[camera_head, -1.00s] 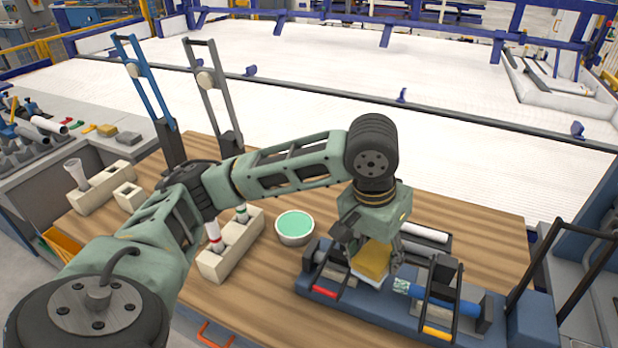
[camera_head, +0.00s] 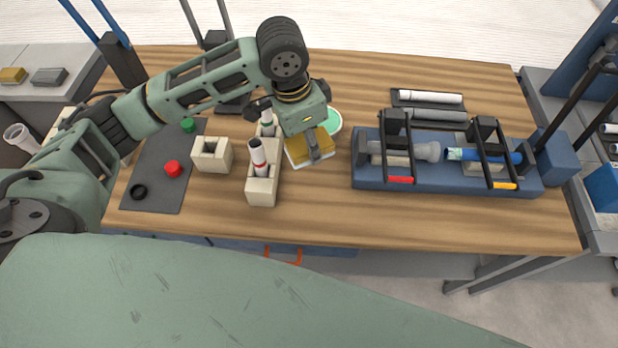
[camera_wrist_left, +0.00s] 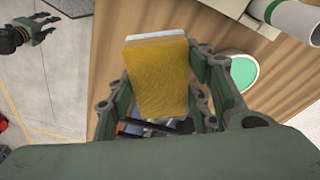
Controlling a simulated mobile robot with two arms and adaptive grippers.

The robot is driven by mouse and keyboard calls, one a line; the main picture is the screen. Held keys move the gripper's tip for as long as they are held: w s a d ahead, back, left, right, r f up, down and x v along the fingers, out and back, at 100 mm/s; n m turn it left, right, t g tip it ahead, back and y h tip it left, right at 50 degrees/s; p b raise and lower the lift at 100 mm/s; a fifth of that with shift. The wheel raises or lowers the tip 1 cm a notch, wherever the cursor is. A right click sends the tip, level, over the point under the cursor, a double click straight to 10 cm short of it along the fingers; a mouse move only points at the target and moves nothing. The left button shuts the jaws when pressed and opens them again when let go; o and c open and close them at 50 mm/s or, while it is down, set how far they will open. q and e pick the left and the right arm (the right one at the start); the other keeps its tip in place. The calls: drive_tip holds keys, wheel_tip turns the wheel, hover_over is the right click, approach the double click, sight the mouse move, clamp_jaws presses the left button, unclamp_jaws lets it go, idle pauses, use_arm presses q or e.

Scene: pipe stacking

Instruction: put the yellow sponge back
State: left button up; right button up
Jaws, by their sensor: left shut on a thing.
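The yellow sponge (camera_head: 298,153), with a white underside layer, is held in my left gripper (camera_head: 312,146). The gripper is shut on its sides, over the wooden table between the beige pipe holder and the bowl of green liquid (camera_head: 335,121), partly covering the bowl. In the left wrist view the sponge (camera_wrist_left: 158,78) sits between the gripper's fingers (camera_wrist_left: 165,100). In the same view a small dark gripper (camera_wrist_left: 38,32), apparently my right one, hangs over the floor; its jaw state is unclear.
A beige holder (camera_head: 262,190) with pipes stands beside the sponge. A blue fixture (camera_head: 450,177) with clamps and pipes is at the right. A dark mat (camera_head: 155,190) holds coloured rings. A yellow block (camera_head: 12,75) and a grey block (camera_head: 48,76) lie on the left bench.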

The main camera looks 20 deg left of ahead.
use_arm(q)
wheel_tip(320, 180, down, 5)
drive_tip(key=d+m, duration=0.3)
drive_tip(key=m, duration=0.2)
drive_tip(key=p, duration=0.1)
hover_over(318, 192)
drive_tip(key=shift+m+g, duration=0.3)
drive_tip(key=f, duration=0.6)
drive_tip(key=shift+s+a, duration=0.15)
drive_tip(key=shift+a, duration=0.2)
drive_tip(key=shift+d+f, duration=0.1)
drive_tip(key=shift+f, duration=0.5)
wheel_tip(318, 192, down, 3)
drive_tip(key=shift+f+p, duration=0.1)
drive_tip(key=shift+p, duration=0.35)
drive_tip(key=shift+f, duration=0.15)
use_arm(e)
drive_tip(key=shift+w+d+r, duration=0.2)
drive_tip(key=shift+d+r, duration=0.75)
use_arm(q)
drive_tip(key=o, duration=1)
use_arm(e)
drive_tip(key=shift+d, duration=0.1)
